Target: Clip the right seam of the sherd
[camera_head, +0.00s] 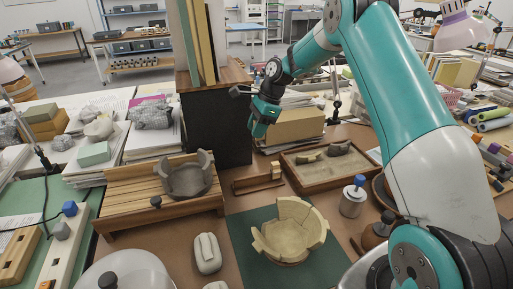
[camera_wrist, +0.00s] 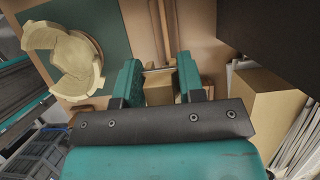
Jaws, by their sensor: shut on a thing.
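The pale tan sherd vessel (camera_head: 285,240), an open bowl with a jagged rim, sits on the dark green mat (camera_head: 240,258). It also shows in the wrist view at upper left (camera_wrist: 72,75). My gripper (camera_head: 261,122) is in the air behind and above the vessel, apart from it. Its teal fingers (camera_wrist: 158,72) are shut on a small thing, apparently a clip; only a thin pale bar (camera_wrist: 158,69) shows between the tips. A wooden rack (camera_head: 252,184) with a small tan block (camera_head: 276,170) stands below my gripper. The seams are too small to tell apart.
A wooden tray (camera_head: 358,172) with loose sherds lies right of the rack. A dark grey broken vessel (camera_head: 187,181) stands on a slatted wooden board (camera_head: 125,187) at left. A cardboard box (camera_head: 298,124) and a dark cabinet (camera_head: 215,130) flank my gripper.

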